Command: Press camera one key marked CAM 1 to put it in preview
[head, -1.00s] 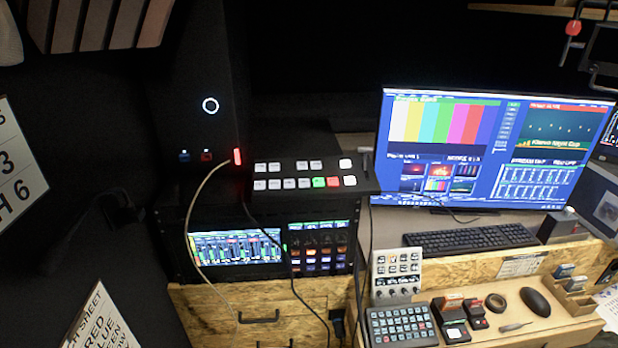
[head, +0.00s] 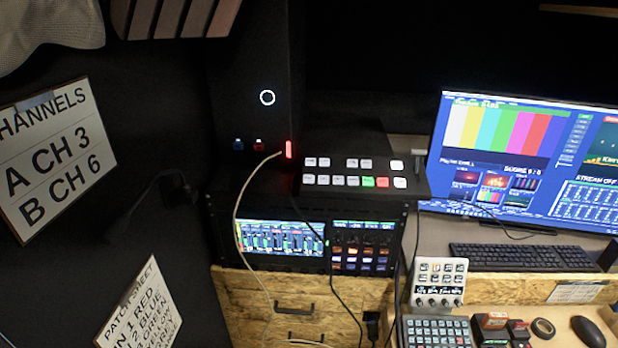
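A black video switcher panel (head: 385,189) sits on top of the rack unit, centre of the head view. It has two rows of keys, mostly white. In the lower row one key is lit green (head: 368,182) and the one beside it is lit red (head: 383,182). The leftmost key of the lower row (head: 309,179) is white. The key markings are too small to read, so I cannot tell which key says CAM 1. A monitor (head: 520,150) at the right shows colour bars and several small picture tiles. Neither of my grippers is in view.
A black tower (head: 250,60) with a lit ring stands left of the switcher. Cables hang in front of the rack screens (head: 280,238). A keyboard (head: 520,257), a white button pad (head: 438,282) and a dark keypad (head: 437,331) are at the right. Signs (head: 55,160) hang left.

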